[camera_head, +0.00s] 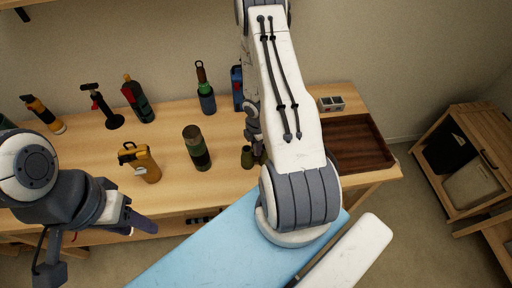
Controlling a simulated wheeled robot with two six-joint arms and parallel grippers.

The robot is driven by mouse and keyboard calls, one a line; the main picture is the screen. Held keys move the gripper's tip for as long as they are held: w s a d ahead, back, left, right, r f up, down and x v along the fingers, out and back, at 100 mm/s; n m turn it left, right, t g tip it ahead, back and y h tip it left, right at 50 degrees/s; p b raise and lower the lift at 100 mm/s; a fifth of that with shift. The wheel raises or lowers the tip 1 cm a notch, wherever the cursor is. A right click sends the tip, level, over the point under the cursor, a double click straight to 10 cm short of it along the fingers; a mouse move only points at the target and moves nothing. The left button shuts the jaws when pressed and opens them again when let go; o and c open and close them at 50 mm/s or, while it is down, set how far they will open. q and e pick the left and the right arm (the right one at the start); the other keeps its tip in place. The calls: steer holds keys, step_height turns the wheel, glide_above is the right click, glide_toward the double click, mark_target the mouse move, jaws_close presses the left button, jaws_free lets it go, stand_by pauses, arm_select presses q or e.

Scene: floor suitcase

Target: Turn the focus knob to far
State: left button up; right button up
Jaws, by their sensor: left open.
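An olive-green object (247,157), which looks like one barrel of a pair of binoculars, stands on the wooden table. My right arm hides most of it, and no focus knob can be made out. My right gripper (255,140) seems to be just above or beside it, largely hidden behind my white forearm; its jaws and any contact cannot be made out. My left gripper (138,213) is open and empty at the table's front edge, well to the left of the olive object.
On the table (185,178) stand a green-and-black cylinder (197,148), a yellow-and-black tool (140,162), and several bottles and tools along the back. A brown tray (358,143) and a small grey box (331,104) are at right. A wooden shelf unit (468,160) stands farther right.

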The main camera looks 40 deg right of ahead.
jaws_close()
steer(key=shift+m, duration=0.3)
steer(key=m, duration=0.3)
steer(key=shift+m, duration=1.9)
steer(key=o, duration=0.8)
jaws_free()
